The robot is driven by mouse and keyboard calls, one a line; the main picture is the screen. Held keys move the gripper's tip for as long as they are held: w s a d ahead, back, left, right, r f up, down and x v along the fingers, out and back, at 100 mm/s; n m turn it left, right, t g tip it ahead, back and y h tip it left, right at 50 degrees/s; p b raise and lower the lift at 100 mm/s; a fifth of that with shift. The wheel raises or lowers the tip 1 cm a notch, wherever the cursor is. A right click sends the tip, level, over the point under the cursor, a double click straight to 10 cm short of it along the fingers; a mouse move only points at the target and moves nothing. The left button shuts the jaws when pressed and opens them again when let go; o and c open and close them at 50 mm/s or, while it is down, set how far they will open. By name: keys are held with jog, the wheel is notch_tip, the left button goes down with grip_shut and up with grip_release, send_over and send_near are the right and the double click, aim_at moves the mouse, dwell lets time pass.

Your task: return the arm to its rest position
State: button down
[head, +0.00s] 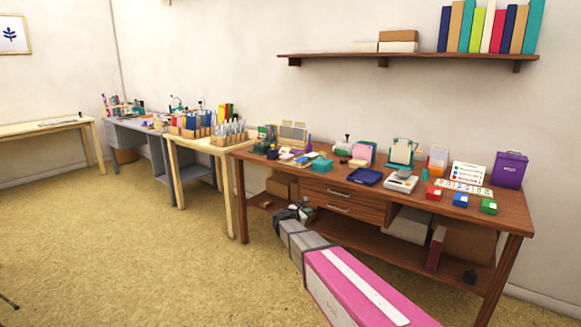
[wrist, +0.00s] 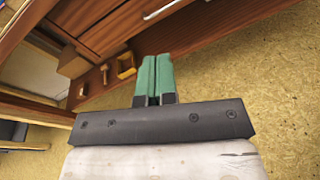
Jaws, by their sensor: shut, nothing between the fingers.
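My gripper (wrist: 154,62) shows in the wrist view with its two green fingers together and nothing between them. In the head view my arm (head: 350,285) reaches forward from the bottom, with a pink link and grey parts. Its dark end is low in front of the wooden desk (head: 262,168), below the desktop and left of the drawers (head: 342,199). The fingers are hard to make out there. In the wrist view the desk's drawer front (wrist: 105,22) and lower shelf lie beyond the fingers, with tan floor to the right.
Boxes (head: 408,224) fill the lower shelf. Open floor (head: 120,250) lies to the left.

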jog(key=s+d+f+m+g+y, duration=0.2)
jog(key=s+d+f+m+g, duration=0.15)
jog(key=s+m, duration=0.35)
jog(key=s+d+f+m+g+y, duration=0.25)
jog(key=s+d+m, duration=0.2)
jog(key=s, duration=0.55)
jog(key=s+d+f+m+g+y, duration=0.1)
jog(key=s+d+f+m+g, duration=0.3)
jog(key=s, duration=0.4)
jog(key=s+m+g+y, duration=0.1)
jog(key=s+m+y, duration=0.4)
jog(key=s+m, duration=0.3)
jog(key=shift+s+a+r+m+g, duration=0.3)
jog(key=shift+s+r+m, duration=0.05)
jog(key=shift+s, duration=0.75)
